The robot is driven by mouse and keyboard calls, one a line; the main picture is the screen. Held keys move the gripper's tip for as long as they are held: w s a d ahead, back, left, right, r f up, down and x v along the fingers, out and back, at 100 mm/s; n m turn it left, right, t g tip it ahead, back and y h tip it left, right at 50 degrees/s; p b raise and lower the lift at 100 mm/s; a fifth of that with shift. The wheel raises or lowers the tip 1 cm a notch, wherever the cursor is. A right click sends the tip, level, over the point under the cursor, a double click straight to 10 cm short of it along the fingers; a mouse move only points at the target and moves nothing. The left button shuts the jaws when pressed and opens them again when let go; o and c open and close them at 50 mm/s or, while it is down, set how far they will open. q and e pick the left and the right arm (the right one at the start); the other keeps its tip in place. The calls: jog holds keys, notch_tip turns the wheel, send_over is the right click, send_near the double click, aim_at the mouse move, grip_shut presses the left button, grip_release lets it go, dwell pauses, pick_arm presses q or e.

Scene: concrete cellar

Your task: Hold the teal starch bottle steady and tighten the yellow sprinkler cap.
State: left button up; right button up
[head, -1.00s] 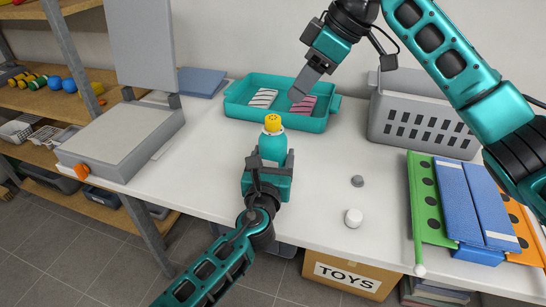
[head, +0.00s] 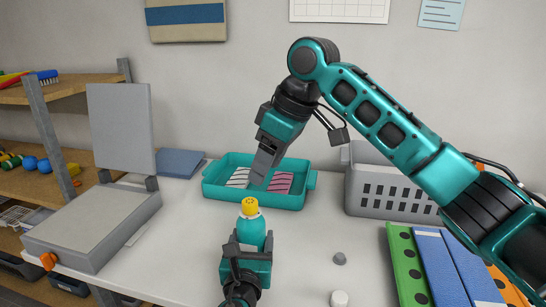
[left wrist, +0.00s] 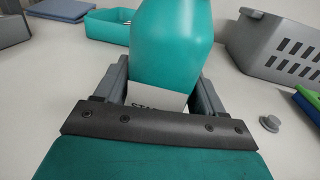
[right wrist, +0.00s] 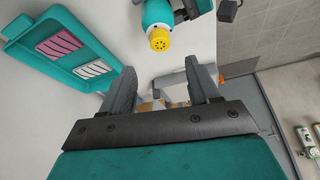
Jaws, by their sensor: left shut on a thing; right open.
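The teal starch bottle (head: 251,230) stands upright on the white table, and its teal body fills the upper middle of the left wrist view (left wrist: 172,45). My left gripper (head: 247,250) is shut around its lower body; the label is mostly hidden. The yellow sprinkler cap (head: 250,206) sits on top of the bottle. It also shows in the right wrist view (right wrist: 160,41), with dark holes in its top. Whether it is fully tight cannot be told. My right gripper (head: 262,172) is open and empty, above and behind the bottle, apart from the cap.
A teal tray (head: 255,201) with striped cloths stands behind the bottle. A grey basket (head: 395,205) is at back right, and a grey press (head: 95,230) at left.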

aim_at(250, 201)
jog(key=x, duration=0.9)
jog(key=shift+a+f, duration=0.1)
jog(key=shift+f, duration=0.05)
grip_shut()
dwell(0.5)
